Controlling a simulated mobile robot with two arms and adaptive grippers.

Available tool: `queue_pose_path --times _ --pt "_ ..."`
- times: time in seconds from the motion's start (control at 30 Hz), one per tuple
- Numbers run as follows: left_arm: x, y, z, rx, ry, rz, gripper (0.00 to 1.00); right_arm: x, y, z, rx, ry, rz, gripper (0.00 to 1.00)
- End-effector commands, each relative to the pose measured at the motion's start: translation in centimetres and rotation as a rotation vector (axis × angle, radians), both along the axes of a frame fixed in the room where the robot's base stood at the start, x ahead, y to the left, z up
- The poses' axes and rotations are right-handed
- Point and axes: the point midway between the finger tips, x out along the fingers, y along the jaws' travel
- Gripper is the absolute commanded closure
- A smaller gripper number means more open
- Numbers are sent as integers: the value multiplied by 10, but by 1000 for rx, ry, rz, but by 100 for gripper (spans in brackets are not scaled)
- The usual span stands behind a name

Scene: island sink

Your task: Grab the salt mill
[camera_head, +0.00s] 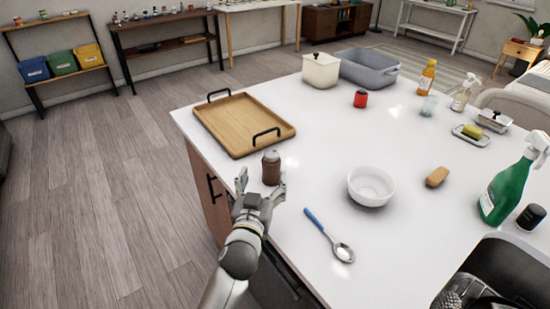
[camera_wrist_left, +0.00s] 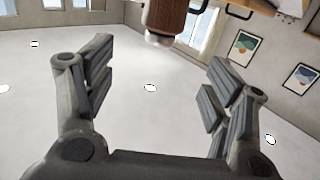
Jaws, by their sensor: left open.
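The salt mill (camera_head: 271,169), brown with a grey top, stands upright near the left edge of the white island top, just in front of the wooden tray. My left gripper (camera_head: 261,181) is open and empty, its two fingers pointing at the mill from the near side. The mill appears just beyond the fingertips. In the left wrist view the picture is upside down; the mill (camera_wrist_left: 167,16) shows at the top, between the directions of the two open fingers (camera_wrist_left: 155,75) and apart from them.
The wooden tray (camera_head: 228,140) with black handles lies behind the mill. A white bowl (camera_head: 371,187) and a blue-handled spoon (camera_head: 326,235) lie to the right of my gripper. A green spray bottle (camera_head: 507,186) and the sink (camera_head: 492,272) are further right.

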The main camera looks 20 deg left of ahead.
Motion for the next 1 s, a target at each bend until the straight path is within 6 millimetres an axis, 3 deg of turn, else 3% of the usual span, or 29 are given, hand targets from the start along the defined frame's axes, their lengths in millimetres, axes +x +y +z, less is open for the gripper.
queue_pose_path --times 0.2,0.5,0.83,1.0 --pt "26 3 2 3 -1 1 24 -5 6 6 6 9 1 42" --pt "55 6 0 0 0 1 24 -38 0 8 -3 58 3 42" --pt "87 8 -5 2 0 0 24 -10 -3 18 -4 15 5 42" --pt "103 11 -5 0 -1 1 24 -9 -3 19 -3 13 4 42"
